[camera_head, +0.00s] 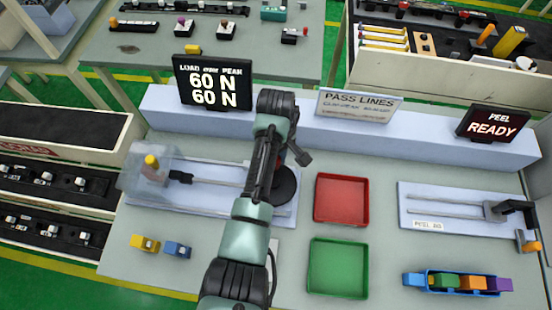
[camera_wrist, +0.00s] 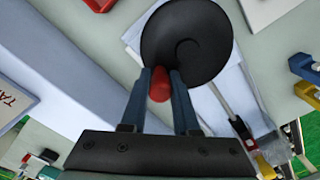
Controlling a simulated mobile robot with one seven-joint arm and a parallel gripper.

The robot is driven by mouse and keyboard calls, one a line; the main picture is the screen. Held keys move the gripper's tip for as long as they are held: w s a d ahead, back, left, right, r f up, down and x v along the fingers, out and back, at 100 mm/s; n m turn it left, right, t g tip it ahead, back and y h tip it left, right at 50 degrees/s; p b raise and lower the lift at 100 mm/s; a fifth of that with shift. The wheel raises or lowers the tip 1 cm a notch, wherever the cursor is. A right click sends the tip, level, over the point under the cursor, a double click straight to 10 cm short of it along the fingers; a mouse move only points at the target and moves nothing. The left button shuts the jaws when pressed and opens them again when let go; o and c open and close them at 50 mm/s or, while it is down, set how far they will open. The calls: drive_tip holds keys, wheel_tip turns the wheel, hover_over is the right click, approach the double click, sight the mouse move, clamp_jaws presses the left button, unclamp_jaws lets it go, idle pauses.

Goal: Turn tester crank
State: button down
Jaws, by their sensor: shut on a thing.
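The tester crank is a black round disc (camera_head: 286,188) at the right end of the tester base (camera_head: 230,207). In the wrist view the crank disc (camera_wrist: 190,40) fills the upper middle, with a red handle (camera_wrist: 160,84) near its edge. My gripper (camera_wrist: 159,90) is shut on that red handle, one finger on each side. In the head view my arm hides the handle and the fingertips. The tester's rails run left to a clear box (camera_head: 150,180) with a yellow part (camera_head: 151,161) inside. The load display (camera_head: 213,83) reads 60 N over 60 N.
A red tray (camera_head: 316,202) and a green tray (camera_head: 312,275) lie right of the crank. A yellow clip (camera_head: 145,243) and a blue clip (camera_head: 178,249) sit in front of the tester. A peel rig (camera_head: 440,225) and a blue holder with coloured clips (camera_head: 433,284) are at right.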

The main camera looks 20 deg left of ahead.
sight(290, 179)
drive_tip(key=shift+d+r, duration=0.1)
drive_tip(key=m, duration=0.1)
drive_tip(key=d+m+p, duration=0.1)
drive_tip(key=m, duration=0.1)
drive_tip(key=shift+w, duration=0.1)
drive_tip(key=d+m+p, duration=0.1)
drive_tip(key=m, duration=0.2)
drive_tip(key=shift+d+m+p, duration=0.2)
drive_tip(key=shift+m+p, duration=0.1)
drive_tip(key=m, duration=0.2)
drive_tip(key=d+m+p, duration=0.1)
drive_tip(key=m, duration=0.1)
drive_tip(key=shift+s+d+p, duration=0.2)
drive_tip(key=shift+s+p, duration=0.1)
drive_tip(key=shift+s, duration=0.1)
drive_tip(key=shift+s+d+m+p, duration=0.25)
drive_tip(key=shift+m+p, duration=0.1)
drive_tip(key=shift+m, duration=0.75)
drive_tip(key=c, duration=0.7)
unclamp_jaws()
drive_tip(key=shift+s, duration=0.1)
drive_tip(key=shift+o, duration=0.2)
